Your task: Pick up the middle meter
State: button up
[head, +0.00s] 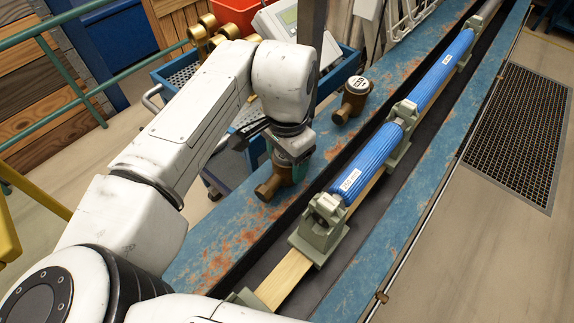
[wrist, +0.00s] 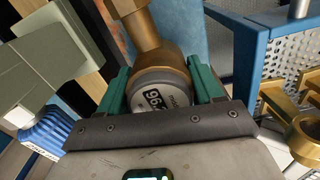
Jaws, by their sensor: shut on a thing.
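My gripper (head: 288,163) is in the middle of the head view, pointing down at the blue bench. Its green fingers are shut on a bronze meter (head: 270,186), whose threaded end sticks out below and to the left. In the wrist view the held meter (wrist: 152,62) sits between both fingers, its grey round cap with dark digits facing the palm. Part of it is hidden by the gripper, and I cannot tell whether it touches the bench. Another bronze meter (head: 352,97), with a white-faced cap, stands farther back on the bench, apart from my gripper.
The rusty blue bench (head: 212,241) runs diagonally. Blue ribbed cylinders (head: 368,160) lie in grey-green clamps (head: 320,228) along its channel, right of my gripper. Behind stands a blue trolley (head: 178,72) with brass fittings (head: 212,32). A floor grate (head: 520,130) lies at right.

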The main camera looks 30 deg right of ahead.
jog(key=shift+r, duration=0.1)
jog(key=c, duration=0.4)
jog(key=shift+r, duration=0.1)
